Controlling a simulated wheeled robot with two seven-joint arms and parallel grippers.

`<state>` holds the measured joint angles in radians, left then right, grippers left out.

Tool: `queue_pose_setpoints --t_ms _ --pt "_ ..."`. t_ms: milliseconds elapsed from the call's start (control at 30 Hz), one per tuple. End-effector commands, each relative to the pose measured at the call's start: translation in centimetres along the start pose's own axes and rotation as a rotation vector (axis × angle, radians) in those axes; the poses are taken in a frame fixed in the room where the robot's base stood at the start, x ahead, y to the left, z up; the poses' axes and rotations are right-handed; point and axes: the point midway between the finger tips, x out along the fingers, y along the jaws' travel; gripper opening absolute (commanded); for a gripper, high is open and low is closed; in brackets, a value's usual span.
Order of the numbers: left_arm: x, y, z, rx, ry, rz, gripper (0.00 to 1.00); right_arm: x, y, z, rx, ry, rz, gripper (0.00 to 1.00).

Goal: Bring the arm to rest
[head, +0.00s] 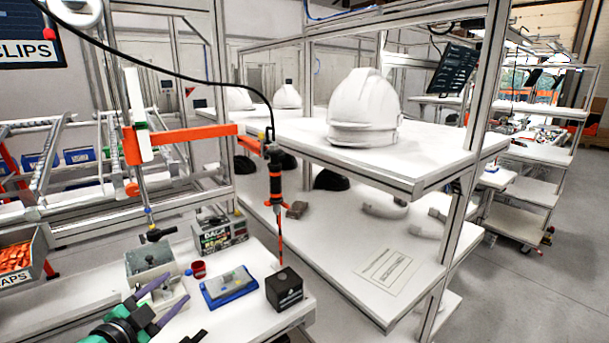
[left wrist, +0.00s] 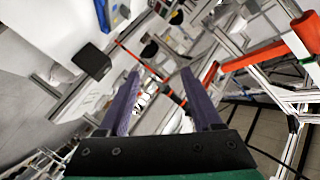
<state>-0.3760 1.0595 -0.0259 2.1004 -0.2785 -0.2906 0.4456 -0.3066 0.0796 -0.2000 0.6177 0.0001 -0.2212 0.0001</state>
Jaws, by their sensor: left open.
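My left gripper (head: 177,287) is low at the left of the head view, its two purple fingers apart over the near edge of the workbench (head: 236,322). Nothing shows between the fingers. In the left wrist view the open left gripper (left wrist: 161,73) also looks empty, with benches and frames blurred beyond it. My right gripper is in neither view. Large white helmet shells (head: 364,112) sit stacked on the upper shelf, well away from the gripper.
A black box (head: 284,289), a blue tray (head: 228,286), a red cup (head: 198,269) and a grey machine (head: 150,262) stand close by on the bench. A tool with an orange grip (head: 275,185) hangs above. An orange bar (head: 190,135) crosses at left.

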Motion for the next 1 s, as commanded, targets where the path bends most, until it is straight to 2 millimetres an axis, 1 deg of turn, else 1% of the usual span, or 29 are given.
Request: queue_pose_setpoints --t_ms 33,67,100,167,200,233,300,367,400,500,567,600,633,767,867,900,967,1000 --pt "-0.9 1.8 2.6 -0.125 -0.123 -0.038 0.66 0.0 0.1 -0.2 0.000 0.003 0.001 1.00" --pt "-1.6 3.0 4.3 -0.186 -0.208 -0.049 0.66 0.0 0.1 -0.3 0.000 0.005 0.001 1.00" --pt "-2.7 4.8 6.2 -0.260 -0.315 -0.050 0.66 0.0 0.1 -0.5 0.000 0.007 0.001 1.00" --pt "-4.5 7.8 8.4 -0.356 -0.459 -0.028 0.66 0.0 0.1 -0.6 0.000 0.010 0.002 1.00" --pt "-5.8 9.7 9.4 -0.411 -0.544 -0.002 0.66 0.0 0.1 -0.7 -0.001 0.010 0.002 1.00" --pt "-6.8 11.2 10.0 -0.448 -0.603 0.023 0.66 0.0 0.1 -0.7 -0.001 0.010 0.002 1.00" --pt "-8.9 14.3 10.7 -0.524 -0.719 0.087 0.66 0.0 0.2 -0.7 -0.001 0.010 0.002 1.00" --pt "-10.7 16.8 10.8 -0.580 -0.803 0.148 0.66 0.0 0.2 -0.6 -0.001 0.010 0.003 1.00" --pt "-11.8 18.3 10.8 -0.614 -0.853 0.191 0.66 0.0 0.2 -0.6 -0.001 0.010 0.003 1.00" --pt "-14.6 21.8 9.9 -0.692 -0.955 0.307 0.66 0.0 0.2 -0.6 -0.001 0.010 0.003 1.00" --pt "-16.2 23.7 9.1 -0.735 -1.007 0.384 0.66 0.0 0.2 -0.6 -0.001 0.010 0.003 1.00" --pt "-16.0 25.4 10.3 -0.733 -1.026 0.403 0.66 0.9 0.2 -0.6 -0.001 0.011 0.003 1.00" --pt "-15.4 26.4 11.6 -0.727 -1.030 0.403 0.66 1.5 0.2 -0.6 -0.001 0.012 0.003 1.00" --pt "-13.6 30.8 15.7 -0.722 -1.047 0.411 0.66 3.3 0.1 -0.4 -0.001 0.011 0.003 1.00" --pt "-12.4 34.7 19.4 -0.719 -1.061 0.421 0.66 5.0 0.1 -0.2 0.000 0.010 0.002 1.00" --pt "-12.1 36.5 21.0 -0.717 -1.068 0.425 0.66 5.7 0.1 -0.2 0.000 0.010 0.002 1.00" --pt "-11.7 39.5 23.8 -0.715 -1.079 0.433 0.66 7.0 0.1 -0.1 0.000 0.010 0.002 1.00" --pt "-11.5 41.7 25.8 -0.713 -1.086 0.438 0.66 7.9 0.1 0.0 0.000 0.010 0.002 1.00"
